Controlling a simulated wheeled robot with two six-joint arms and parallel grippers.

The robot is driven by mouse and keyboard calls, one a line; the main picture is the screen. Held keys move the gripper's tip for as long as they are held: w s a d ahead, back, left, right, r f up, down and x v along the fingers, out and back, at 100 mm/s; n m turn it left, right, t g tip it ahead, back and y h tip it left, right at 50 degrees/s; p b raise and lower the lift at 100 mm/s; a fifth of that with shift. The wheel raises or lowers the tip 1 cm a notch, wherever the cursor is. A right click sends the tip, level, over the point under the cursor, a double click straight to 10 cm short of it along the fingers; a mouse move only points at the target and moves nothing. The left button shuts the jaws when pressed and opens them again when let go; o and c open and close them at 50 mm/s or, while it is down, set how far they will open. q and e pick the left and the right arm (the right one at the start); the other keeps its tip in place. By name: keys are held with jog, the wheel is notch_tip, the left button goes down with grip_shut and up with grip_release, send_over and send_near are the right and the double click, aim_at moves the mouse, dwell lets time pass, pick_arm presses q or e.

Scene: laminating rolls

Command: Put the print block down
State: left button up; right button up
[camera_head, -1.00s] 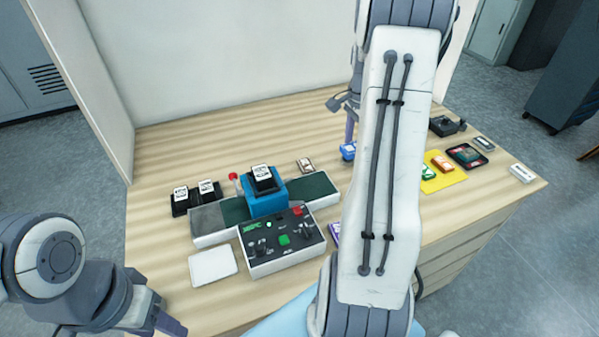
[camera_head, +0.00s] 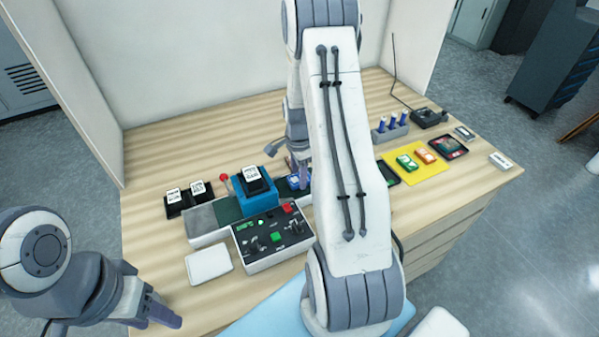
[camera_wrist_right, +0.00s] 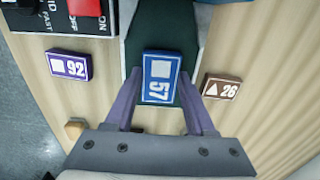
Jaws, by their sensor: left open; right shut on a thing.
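The blue print block (camera_wrist_right: 160,76), marked with a white square and 57, sits between the fingers of my right gripper (camera_wrist_right: 158,98). In the right wrist view it is over the dark green belt (camera_wrist_right: 163,25), lined up along it; I cannot tell whether it touches the belt. In the head view the block (camera_head: 299,181) is at the belt's right end, beside the blue press (camera_head: 255,190), partly behind my right arm. My left gripper (camera_head: 165,316) is at the lower left, open and empty, clear of the table's objects.
A purple block 92 (camera_wrist_right: 69,64) and a brown block 26 (camera_wrist_right: 220,87) lie either side of the belt end. A control panel (camera_head: 272,238) stands in front of the press. A yellow mat (camera_head: 432,166) with green and orange blocks lies at the right. A white pad (camera_head: 208,264) lies left.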

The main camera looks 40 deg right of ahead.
jog(key=shift+f, duration=0.25)
jog(key=shift+f, duration=0.15)
jog(key=o, duration=1.3)
jog(key=shift+o, duration=0.2)
